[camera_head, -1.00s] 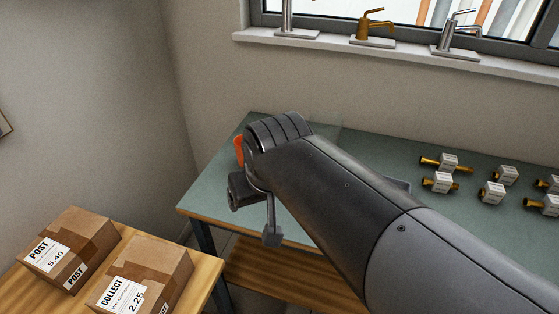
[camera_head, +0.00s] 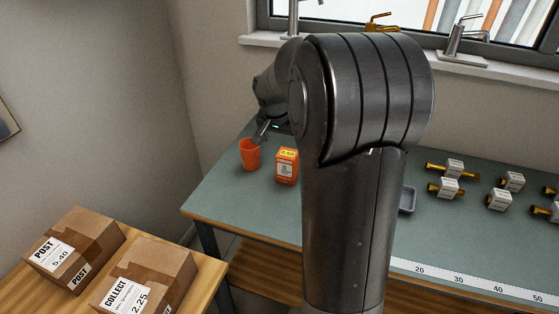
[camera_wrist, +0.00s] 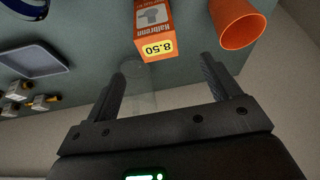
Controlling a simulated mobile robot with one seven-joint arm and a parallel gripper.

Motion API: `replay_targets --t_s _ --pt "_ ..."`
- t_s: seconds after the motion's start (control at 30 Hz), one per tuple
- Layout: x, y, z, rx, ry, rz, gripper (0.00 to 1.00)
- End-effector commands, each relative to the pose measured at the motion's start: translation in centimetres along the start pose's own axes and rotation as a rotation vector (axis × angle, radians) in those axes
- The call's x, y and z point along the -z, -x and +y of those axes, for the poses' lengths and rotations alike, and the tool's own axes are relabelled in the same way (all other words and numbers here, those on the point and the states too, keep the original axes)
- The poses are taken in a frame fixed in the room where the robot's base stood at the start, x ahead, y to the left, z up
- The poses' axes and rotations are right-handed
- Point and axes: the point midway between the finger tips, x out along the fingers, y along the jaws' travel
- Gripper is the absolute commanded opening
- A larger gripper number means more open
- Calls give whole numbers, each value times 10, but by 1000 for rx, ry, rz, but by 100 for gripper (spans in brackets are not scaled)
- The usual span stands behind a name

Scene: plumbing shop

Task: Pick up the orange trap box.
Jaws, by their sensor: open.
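The orange trap box (camera_head: 287,168), with a yellow price label on top, stands upright on the green-topped bench, right of an orange cup (camera_head: 250,155). In the wrist view the box (camera_wrist: 153,22) appears upside down at top centre, its label reading 8.50. My gripper (camera_wrist: 163,75) is open and empty, its two fingers pointing toward the box, with a gap between them and the box. In the head view my gripper (camera_head: 263,132) is partly hidden by my arm, just behind the cup and box.
The orange cup (camera_wrist: 238,24) is close beside the right finger in the wrist view. A grey tray (camera_head: 407,200) and several tagged brass fittings (camera_head: 452,168) lie farther right on the bench (camera_head: 235,205). A faint clear object (camera_wrist: 138,78) shows between the fingers.

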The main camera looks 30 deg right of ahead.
Motion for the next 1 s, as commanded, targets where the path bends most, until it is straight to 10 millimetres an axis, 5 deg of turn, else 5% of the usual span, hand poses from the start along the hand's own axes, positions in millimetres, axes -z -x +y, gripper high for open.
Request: replay_targets --t_s 1.0 --pt "0 -116 4 -8 -22 -4 82"
